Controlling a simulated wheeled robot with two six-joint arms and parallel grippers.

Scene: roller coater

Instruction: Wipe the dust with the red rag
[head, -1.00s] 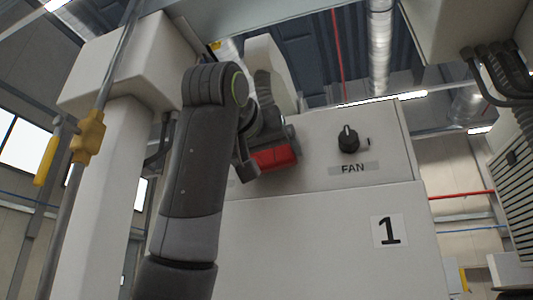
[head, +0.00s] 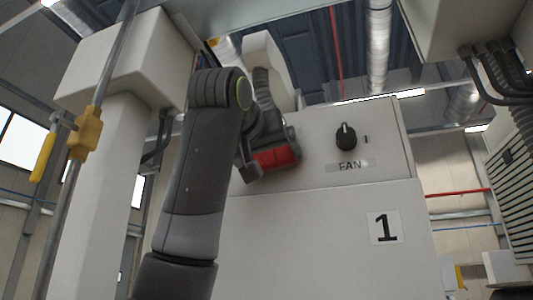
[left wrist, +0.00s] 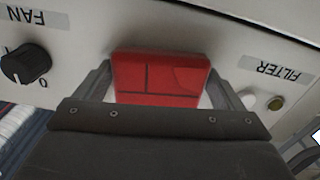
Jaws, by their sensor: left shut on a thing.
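The red rag (head: 276,159) is a folded red block in the jaws of my left gripper (head: 268,162). In the left wrist view the rag (left wrist: 160,78) sits between both fingers of the gripper (left wrist: 160,88), against or just in front of the white machine panel. I cannot tell whether it touches the panel. In the head view the rag is left of the FAN knob (head: 345,136), at the upper front of the white machine (head: 300,235). My arm hides part of the panel. No dust can be made out. My right gripper is not in view.
The FILTER label (left wrist: 277,69) and a small round button (left wrist: 275,103) are right of the rag in the left wrist view. A white column (head: 105,200) and a pipe with a yellow valve handle (head: 43,157) stand left. A ribbed hose (head: 266,90) rises behind my gripper.

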